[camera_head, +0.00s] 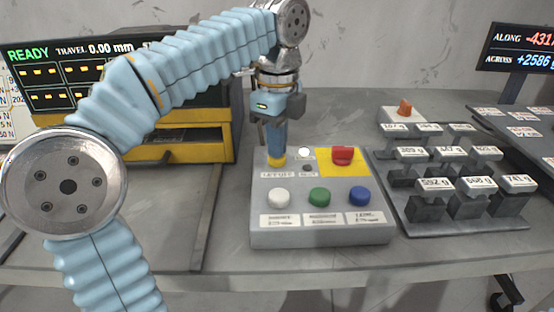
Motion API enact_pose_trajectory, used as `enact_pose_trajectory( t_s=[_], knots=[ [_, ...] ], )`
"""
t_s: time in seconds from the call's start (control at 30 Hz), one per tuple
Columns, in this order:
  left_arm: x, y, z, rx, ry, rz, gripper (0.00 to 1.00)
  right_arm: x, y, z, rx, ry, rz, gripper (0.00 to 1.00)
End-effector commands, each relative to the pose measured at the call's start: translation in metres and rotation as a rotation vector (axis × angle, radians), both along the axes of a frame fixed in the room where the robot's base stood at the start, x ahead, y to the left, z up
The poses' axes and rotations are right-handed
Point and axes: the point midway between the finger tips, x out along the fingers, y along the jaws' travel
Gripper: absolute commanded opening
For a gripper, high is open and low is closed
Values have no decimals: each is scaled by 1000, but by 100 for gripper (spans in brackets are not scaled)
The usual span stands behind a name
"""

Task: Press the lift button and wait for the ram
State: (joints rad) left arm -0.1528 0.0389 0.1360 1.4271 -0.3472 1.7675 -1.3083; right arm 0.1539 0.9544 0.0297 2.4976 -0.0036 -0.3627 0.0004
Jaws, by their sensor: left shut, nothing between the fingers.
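A grey control box (260,210) stands on the bench. It has white (279,197), green (320,197) and blue (359,196) buttons in its front row and a red mushroom button (343,155) on a yellow plate. My left gripper (277,158) is shut and empty, pointing down at the box's back left corner. A yellow part (276,162) shows at its tips; I cannot tell whether it is touching a button there, and the label below is too small to read. The display (50,60) reads READY and travel 0.00 mm. The ram is not clearly visible. My right gripper is not in view.
A yellow-and-black machine frame (190,143) stands behind my left arm. A rack of labelled weights (450,225) is right of the box. A small box with an orange switch (404,108) is behind it. Another display (520,50) is at the far right.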

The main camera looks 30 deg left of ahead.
Motion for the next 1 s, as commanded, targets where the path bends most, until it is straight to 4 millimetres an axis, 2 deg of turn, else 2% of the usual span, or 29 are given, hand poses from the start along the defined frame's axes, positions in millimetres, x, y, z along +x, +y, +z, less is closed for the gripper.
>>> enact_pose_trajectory(
  t_s=[0.33, 0.67, 1.0],
  knots=[
    [0, 0, -3, 0, 0, 0, 0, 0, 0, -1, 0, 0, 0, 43],
    [0, 0, 27, 0, 0, 0, 0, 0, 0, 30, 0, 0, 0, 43],
    [1, 0, 54, -1, -2, -1, 0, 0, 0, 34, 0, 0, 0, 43]
  ],
)
